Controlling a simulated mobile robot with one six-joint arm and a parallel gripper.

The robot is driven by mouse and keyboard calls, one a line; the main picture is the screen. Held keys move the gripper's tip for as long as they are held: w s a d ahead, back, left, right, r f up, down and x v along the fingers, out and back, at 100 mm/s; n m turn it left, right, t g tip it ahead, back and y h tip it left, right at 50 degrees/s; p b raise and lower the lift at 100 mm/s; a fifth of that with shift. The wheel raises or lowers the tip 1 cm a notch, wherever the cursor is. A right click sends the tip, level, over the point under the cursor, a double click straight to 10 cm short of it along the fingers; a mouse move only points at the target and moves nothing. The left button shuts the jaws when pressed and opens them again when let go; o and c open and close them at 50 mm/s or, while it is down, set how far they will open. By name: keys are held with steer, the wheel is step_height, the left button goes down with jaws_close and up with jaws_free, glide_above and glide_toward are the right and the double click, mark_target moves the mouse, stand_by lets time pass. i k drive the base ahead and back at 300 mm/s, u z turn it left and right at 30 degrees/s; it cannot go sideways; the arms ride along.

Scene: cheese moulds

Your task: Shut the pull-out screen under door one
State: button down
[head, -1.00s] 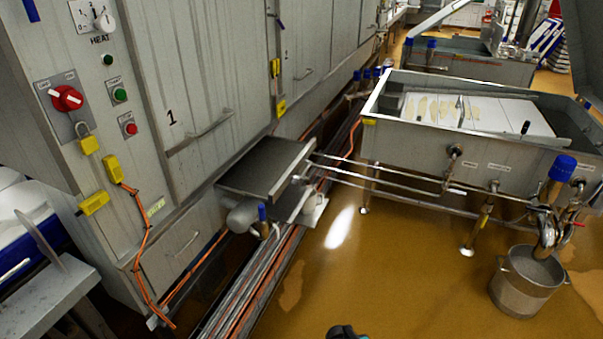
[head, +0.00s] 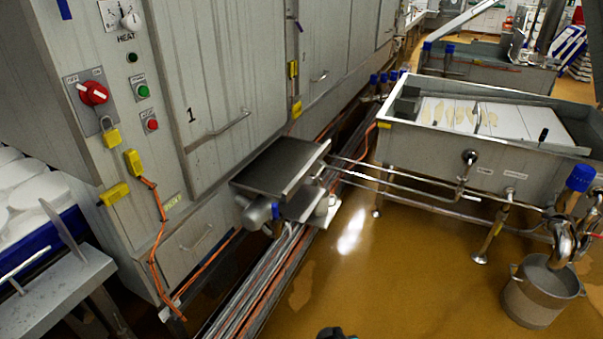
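Door one (head: 203,75) is a tall grey metal door marked "1" with a slanted bar handle, and it looks closed. Below its right part the pull-out screen (head: 278,166), a dark flat tray with a pale metal rim, sticks out from the cabinet front over the pipes. A small part of my arm shows dark at the bottom edge of the head view. Its fingertips cannot be made out, and it is well away from the screen, with floor between.
A control panel with a red switch (head: 93,93) is left of the door. Pipes and cables (head: 262,285) run along the cabinet foot. A steel vat (head: 420,150) stands right, a metal bucket (head: 540,297) front right. The wet brown floor (head: 400,280) is open between.

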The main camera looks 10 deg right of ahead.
mark_target(279, 171)
steer(key=u, duration=0.8)
steer(key=i, duration=0.45)
steer(key=z, duration=0.15)
